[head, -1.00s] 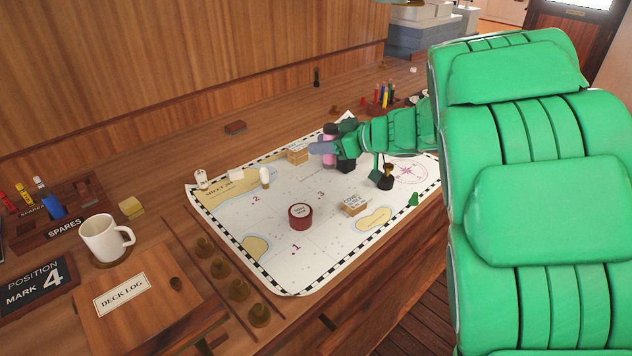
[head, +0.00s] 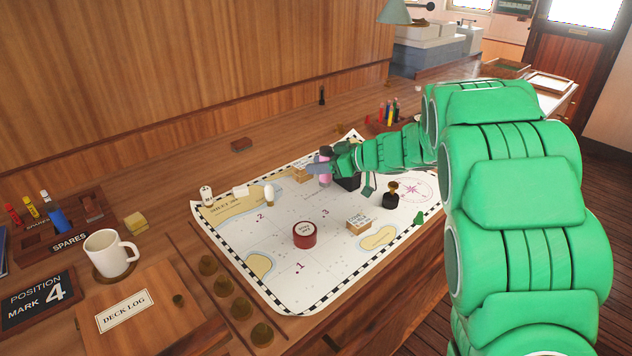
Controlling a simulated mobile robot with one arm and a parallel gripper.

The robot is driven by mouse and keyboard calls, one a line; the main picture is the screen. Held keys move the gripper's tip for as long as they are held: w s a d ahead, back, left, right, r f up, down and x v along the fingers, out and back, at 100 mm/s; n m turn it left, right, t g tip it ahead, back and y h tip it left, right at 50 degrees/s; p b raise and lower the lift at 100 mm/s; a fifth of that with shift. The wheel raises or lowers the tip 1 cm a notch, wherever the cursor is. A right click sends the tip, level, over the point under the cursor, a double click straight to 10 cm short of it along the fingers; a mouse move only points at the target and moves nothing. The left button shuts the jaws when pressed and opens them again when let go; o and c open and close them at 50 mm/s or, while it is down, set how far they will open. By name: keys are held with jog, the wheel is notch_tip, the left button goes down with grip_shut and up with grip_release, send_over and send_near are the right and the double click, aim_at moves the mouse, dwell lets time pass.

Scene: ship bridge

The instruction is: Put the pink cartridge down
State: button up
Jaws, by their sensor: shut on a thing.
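My green arm reaches in from the right. My gripper (head: 324,170) is at the far part of the sea chart, shut on the pink cartridge (head: 325,179). The cartridge is partly hidden by the dark gripper parts. Whether its base touches the chart (head: 285,255) I cannot tell. A small wooden block (head: 301,174) is just left of the cartridge, partly hidden behind the gripper.
On the chart are a dark red round tin (head: 304,235), a labelled wooden block (head: 358,224), a brass-handled stamp (head: 391,195), a white bulb-like item (head: 269,193) and a green piece (head: 419,218). A mug (head: 108,253) stands left. The chart's middle has free room.

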jog(key=shift+w+a+f, duration=0.25)
jog(key=shift+w+f, duration=0.75)
jog(key=shift+f, duration=0.1)
jog(key=shift+w+a+f, duration=0.2)
jog(key=shift+w+f, duration=0.75)
jog(key=shift+f, duration=0.15)
jog(key=shift+w+a+f, duration=0.25)
jog(key=shift+w+f, duration=0.75)
jog(key=shift+f, duration=1.6)
jog(key=o, duration=1.1)
jog(key=shift+f, duration=0.1)
jog(key=shift+d+r, duration=0.15)
jog(key=shift+r, duration=0.05)
jog(key=v, duration=1.1)
jog(key=shift+s+d+r, duration=0.15)
jog(key=shift+s+d, duration=0.1)
